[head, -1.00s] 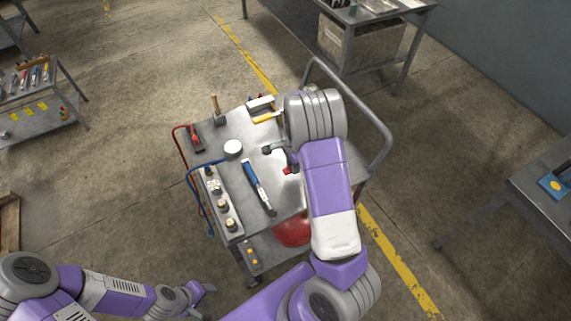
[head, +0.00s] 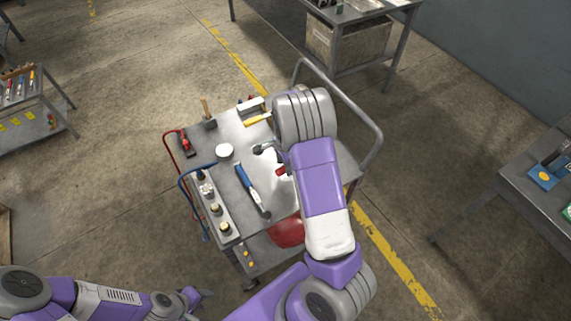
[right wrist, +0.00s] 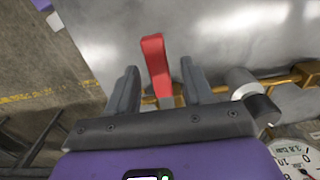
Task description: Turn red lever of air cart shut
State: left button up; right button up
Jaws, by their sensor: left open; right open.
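The red lever (right wrist: 156,62) stands between the two fingers of my right gripper (right wrist: 159,69) in the right wrist view. The fingers are open, with visible gaps on both sides of the lever. The lever sits over a brass pipe (right wrist: 275,82). A small red part of it shows beside my right arm in the head view (head: 281,171). The air cart (head: 222,137) is a grey metal cart; my right arm covers its right part and hides most of the right gripper. My left gripper (head: 198,297) is open and empty, low in front of the cart.
On the cart top lie a blue-handled tool (head: 247,183), a white round item (head: 224,151) and a fitting strip (head: 213,207). A red tank (head: 287,233) is on the lower shelf. A dial gauge (right wrist: 298,155) is close beside the right gripper. Open floor lies left of the cart.

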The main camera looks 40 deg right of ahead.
notch_tip(320, 180, up, 7)
jog(key=shift+f+p, duration=0.1)
jog(key=shift+p, duration=0.5)
